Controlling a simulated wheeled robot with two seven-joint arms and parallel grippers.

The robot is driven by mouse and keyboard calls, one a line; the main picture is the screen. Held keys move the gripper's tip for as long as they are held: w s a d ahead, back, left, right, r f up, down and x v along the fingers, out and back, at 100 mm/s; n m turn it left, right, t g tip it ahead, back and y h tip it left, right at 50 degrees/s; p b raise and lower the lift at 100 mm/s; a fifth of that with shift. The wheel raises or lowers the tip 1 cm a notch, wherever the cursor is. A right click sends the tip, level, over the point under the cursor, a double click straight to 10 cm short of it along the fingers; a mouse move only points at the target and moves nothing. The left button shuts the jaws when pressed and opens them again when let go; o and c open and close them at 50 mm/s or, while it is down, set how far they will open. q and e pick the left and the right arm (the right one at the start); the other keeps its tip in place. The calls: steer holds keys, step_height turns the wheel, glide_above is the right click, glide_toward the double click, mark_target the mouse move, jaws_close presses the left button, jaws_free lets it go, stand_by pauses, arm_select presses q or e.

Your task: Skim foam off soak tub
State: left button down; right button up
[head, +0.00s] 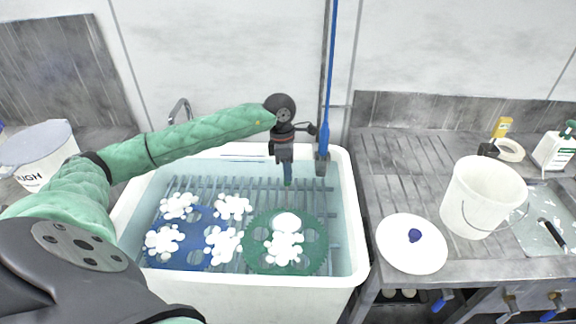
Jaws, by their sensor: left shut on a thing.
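The white soak tub (352,215) stands in the middle, filled with pale blue water over a rack of bars. Several clumps of white foam (165,240) lie over a blue toothed disc (190,258) and a green toothed disc (262,258). My left gripper (287,168) points down over the tub's back half, shut on a thin blue-green handle (288,178). What the handle's lower end carries is unclear. A smooth white oval (287,222) shows over the green disc, just below the handle. My right gripper is not in view.
A white bucket (478,205) and a round white plate with a blue knob (411,258) stand on the right bench. A blue pole (330,80) stands upright behind the tub. A labelled bucket (40,150) is at left.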

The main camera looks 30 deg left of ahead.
arm_select(q)
steer(key=s+d+b, duration=0.1)
steer(key=s+d, duration=0.3)
steer(key=s, duration=0.3)
steer(key=shift+s+d+b, duration=0.35)
steer(key=shift+s, duration=0.05)
stand_by(0.4)
steer(key=s+a+b, duration=0.9)
steer(key=a, duration=0.6)
steer(key=shift+s+a, duration=0.2)
stand_by(0.8)
